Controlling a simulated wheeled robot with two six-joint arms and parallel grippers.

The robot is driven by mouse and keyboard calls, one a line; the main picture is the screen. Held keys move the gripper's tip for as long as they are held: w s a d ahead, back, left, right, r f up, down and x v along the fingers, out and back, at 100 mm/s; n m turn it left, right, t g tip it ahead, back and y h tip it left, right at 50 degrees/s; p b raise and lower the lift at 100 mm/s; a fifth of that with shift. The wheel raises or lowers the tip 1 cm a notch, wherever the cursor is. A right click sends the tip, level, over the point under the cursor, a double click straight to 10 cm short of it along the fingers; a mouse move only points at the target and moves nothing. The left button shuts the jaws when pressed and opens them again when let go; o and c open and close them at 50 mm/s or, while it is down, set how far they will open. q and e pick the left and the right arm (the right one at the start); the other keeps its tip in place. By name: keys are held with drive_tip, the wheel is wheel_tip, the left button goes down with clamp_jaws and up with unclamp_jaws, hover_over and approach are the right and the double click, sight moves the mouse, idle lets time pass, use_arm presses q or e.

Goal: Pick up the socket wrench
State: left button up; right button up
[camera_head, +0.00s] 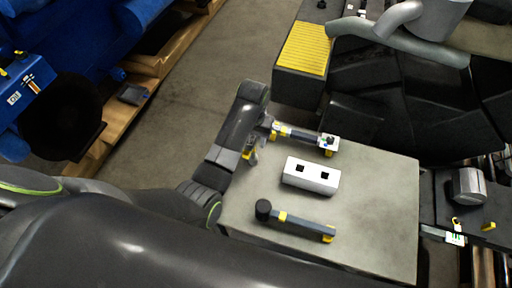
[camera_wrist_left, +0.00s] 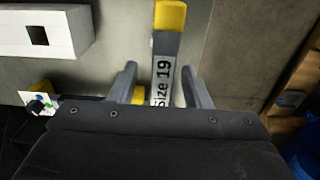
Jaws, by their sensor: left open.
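The socket wrench (camera_wrist_left: 163,70) has a grey handle marked "Size 19" and a yellow end. In the left wrist view it runs up from between my left gripper's fingers (camera_wrist_left: 160,84), with a finger on each side and visible gaps. My left gripper is open and not closed on it. In the head view my left gripper (camera_head: 257,140) is at the table's far left corner, and only a small yellow and grey part of the wrench (camera_head: 250,155) shows below it. The wrench's other end is hidden by my gripper body.
The table's right part is clear.

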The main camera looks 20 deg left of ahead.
use_arm(q)
drive_tip(key=shift+s+r, duration=0.1)
drive_tip(key=shift+s, duration=0.1)
drive_tip(key=shift+c, duration=0.2)
drive_tip(key=shift+s+a+r, duration=0.1)
drive_tip(key=shift+s, duration=0.1)
drive_tip(key=c, duration=0.5)
drive_tip(key=shift+w, duration=0.15)
clamp_jaws()
use_arm(e)
drive_tip(key=shift+s, duration=0.65)
